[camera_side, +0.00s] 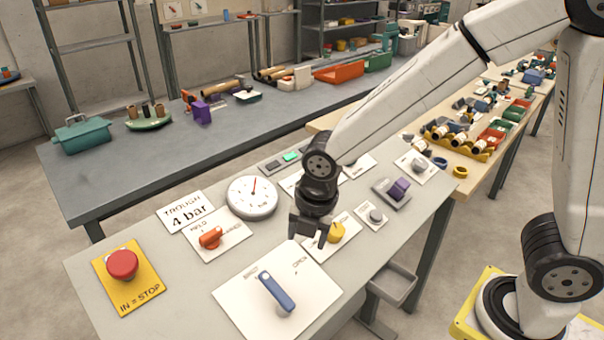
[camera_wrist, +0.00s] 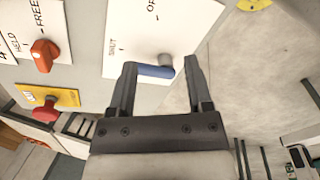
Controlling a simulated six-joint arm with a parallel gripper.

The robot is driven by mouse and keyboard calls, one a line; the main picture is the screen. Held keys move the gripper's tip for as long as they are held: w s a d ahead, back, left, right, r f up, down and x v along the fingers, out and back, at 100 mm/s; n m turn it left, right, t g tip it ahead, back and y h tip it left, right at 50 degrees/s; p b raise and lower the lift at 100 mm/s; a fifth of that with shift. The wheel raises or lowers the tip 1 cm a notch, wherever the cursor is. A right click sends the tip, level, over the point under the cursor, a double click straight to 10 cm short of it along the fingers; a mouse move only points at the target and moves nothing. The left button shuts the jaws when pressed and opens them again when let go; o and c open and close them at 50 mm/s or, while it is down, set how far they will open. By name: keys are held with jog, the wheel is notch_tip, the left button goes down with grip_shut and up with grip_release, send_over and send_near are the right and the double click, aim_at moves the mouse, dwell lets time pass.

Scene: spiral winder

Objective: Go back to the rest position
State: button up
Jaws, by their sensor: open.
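My gripper (camera_side: 312,226) hangs over the control panel in the side view, near the yellow knob (camera_side: 335,232) and behind the blue lever handle (camera_side: 276,291). In the wrist view my gripper (camera_wrist: 158,80) is open, with its two fingers apart and nothing held. The blue lever handle (camera_wrist: 155,71) shows between and beyond the fingertips, on its white plate. I cannot tell the exact height of the gripper above the panel.
A grey tray (camera_side: 392,285) hangs at the panel's right edge. Benches with parts stand behind.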

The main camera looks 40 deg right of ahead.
jog(key=s+d+f+m, duration=0.1)
jog(key=s+d+m, duration=0.2)
jog(key=m, duration=0.9)
jog(key=s+d+f+m, duration=0.1)
jog(key=s+d+m, duration=0.2)
jog(key=d+m, duration=0.6)
jog(key=shift+f+m+t, duration=0.2)
jog(key=shift+m+t, duration=0.1)
jog(key=shift+m, duration=1.1)
jog(key=shift+d, duration=0.1)
